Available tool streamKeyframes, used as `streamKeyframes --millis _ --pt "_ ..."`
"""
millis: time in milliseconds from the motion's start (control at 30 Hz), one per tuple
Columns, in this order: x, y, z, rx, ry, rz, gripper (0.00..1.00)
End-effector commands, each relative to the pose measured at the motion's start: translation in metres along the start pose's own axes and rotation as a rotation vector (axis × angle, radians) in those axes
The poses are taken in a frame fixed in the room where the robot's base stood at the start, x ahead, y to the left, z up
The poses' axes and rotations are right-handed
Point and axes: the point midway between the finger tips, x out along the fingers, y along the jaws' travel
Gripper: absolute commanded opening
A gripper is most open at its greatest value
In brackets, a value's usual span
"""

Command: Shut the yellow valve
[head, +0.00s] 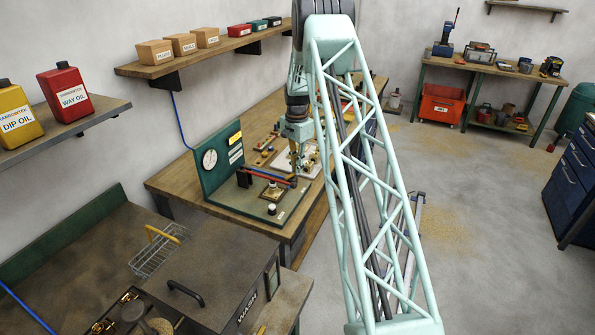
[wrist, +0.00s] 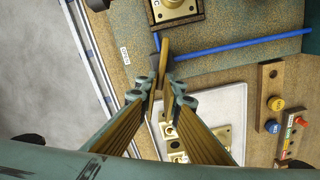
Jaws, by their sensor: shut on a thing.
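A long, thin brass-yellow lever (wrist: 163,62), which looks like the yellow valve's handle, stands between my fingertips in the wrist view. My gripper (wrist: 164,98) is shut on it, with one finger on each side. The valve's body is hidden beneath the fingers and lever. A small white label (wrist: 125,55) that seems to read OPEN lies left of the lever. In the head view my gripper (head: 294,178) is low over the right part of the green test board (head: 240,205). The lever is too small to make out there.
A blue hose (wrist: 235,46) runs right from near the lever. A brass fitting on a dark base (wrist: 178,8) sits beyond it. A pale tray (wrist: 232,105) with brass parts and a wooden block with coloured knobs (wrist: 268,128) lie close by. A gauge panel (head: 218,158) stands left of my gripper.

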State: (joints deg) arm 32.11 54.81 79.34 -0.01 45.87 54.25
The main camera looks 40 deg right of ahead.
Motion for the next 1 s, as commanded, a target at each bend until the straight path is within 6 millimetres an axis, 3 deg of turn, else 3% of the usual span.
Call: streamKeyframes --millis 500,1000 --pt "0.0002 -0.0093 0.0016 -0.320 0.000 0.000 0.00" --pt "-0.0005 -0.0110 0.0020 -0.389 0.001 -0.001 0.00"
